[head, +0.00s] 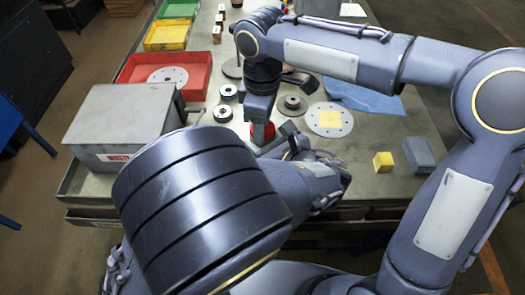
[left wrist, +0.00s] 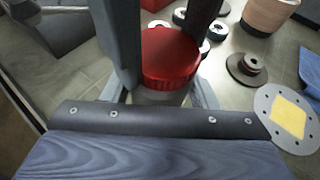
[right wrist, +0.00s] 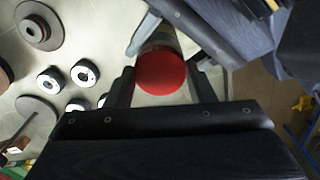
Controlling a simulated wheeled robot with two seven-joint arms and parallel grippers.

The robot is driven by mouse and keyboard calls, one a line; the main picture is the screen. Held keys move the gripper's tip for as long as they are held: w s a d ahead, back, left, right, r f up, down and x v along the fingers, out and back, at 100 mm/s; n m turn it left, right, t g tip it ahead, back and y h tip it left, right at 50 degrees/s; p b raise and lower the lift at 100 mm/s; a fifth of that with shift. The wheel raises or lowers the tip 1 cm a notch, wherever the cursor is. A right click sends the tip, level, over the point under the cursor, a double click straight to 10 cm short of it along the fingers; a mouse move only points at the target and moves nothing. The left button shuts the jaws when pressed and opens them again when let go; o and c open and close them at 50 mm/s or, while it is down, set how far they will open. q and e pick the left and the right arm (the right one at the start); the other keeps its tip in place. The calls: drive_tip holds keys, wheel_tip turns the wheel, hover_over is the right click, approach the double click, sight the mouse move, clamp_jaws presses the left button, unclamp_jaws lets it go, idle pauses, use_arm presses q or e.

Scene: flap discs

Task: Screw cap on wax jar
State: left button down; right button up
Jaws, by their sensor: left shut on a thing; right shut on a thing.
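The red cap (head: 262,134) is below my right gripper (head: 262,122) in the head view. The cap also shows in the left wrist view (left wrist: 170,55) and the right wrist view (right wrist: 161,73), with the right gripper's dark fingers shut on its sides. The grey jar (left wrist: 160,98) is directly under the cap; its side shows in the right wrist view (right wrist: 160,40). My left gripper (head: 278,143) is shut on the jar body from the side. Cap and jar look lined up and touching. The thread is hidden, so I cannot tell how tightly they join.
A grey waste box (head: 125,115) and a red tray (head: 193,88) with a disc stand at left. Black rings (head: 223,113) lie near the jar. A perforated disc (head: 330,130), yellow block (head: 383,161), grey block (head: 419,154) and blue cloth (head: 365,98) lie at right.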

drive_tip(key=o, duration=1.2)
drive_tip(key=shift+c, duration=0.2)
drive_tip(key=shift+r, duration=0.1)
wheel_tip(320, 180, up, 12)
use_arm(q)
drive_tip(key=shift+c, duration=2.3)
unclamp_jaws()
drive_tip(key=v, duration=0.7)
drive_tip(key=shift+s+d+r, duration=0.2)
drive_tip(key=shift+s, duration=0.1)
use_arm(e)
drive_tip(key=shift+f, duration=0.2)
